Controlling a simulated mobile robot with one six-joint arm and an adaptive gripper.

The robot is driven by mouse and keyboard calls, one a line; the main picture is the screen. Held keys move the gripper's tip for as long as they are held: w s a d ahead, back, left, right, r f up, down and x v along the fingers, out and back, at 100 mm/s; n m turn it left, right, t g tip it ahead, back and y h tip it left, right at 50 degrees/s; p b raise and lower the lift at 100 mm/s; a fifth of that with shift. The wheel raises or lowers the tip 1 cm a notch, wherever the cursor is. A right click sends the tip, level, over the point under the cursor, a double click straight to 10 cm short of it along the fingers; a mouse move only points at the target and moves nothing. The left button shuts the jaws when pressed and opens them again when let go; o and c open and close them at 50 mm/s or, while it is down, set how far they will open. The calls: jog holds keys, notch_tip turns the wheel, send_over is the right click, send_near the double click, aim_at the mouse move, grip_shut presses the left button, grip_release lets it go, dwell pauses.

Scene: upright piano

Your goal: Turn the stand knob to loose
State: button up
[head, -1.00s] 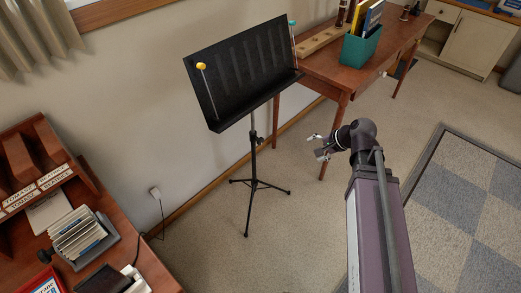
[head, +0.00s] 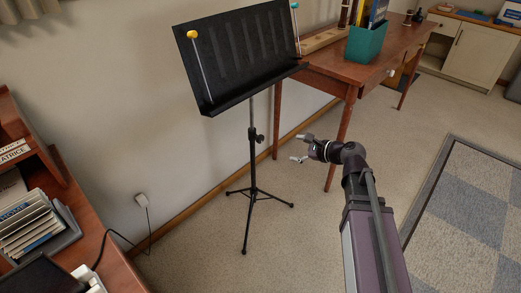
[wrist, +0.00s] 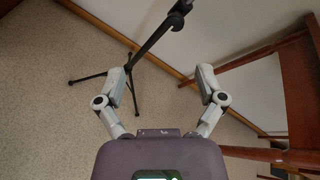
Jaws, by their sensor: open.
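The black music stand (head: 240,60) stands upright on its tripod, with a tilted desk. Its small dark stand knob (head: 260,137) sticks out on the right side of the pole, below the desk. My gripper (head: 302,148) is open and empty, to the right of the knob and apart from it. In the wrist view my open fingers (wrist: 161,72) frame part of the slanting stand pole (wrist: 150,44). A dark collar (wrist: 175,21) shows on the pole near the top edge there. The knob's loose or tight state cannot be told.
A wooden table (head: 345,68) with a teal box (head: 366,42) stands behind and right of my gripper; its leg is close by. A wooden desk (head: 95,235) is at the lower left. Carpet around the tripod is clear.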

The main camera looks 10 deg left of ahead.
aim_at(262, 140)
jog(key=w+a+f+m+t+y+b, duration=0.2)
jog(key=f+m+b, duration=0.6)
jog(key=b, duration=0.5)
jog(key=shift+w+a+m+t+y+b, duration=0.35)
jog(key=shift+w+t+y, duration=0.3)
jog(key=shift+w, duration=0.4)
jog(key=shift+w+a, duration=0.1)
jog(key=x, duration=1.3)
jog(key=shift+w+a+f, duration=0.1)
jog(key=shift+w+a, duration=0.05)
jog(key=shift+a, duration=0.1)
jog(key=c, duration=1.2)
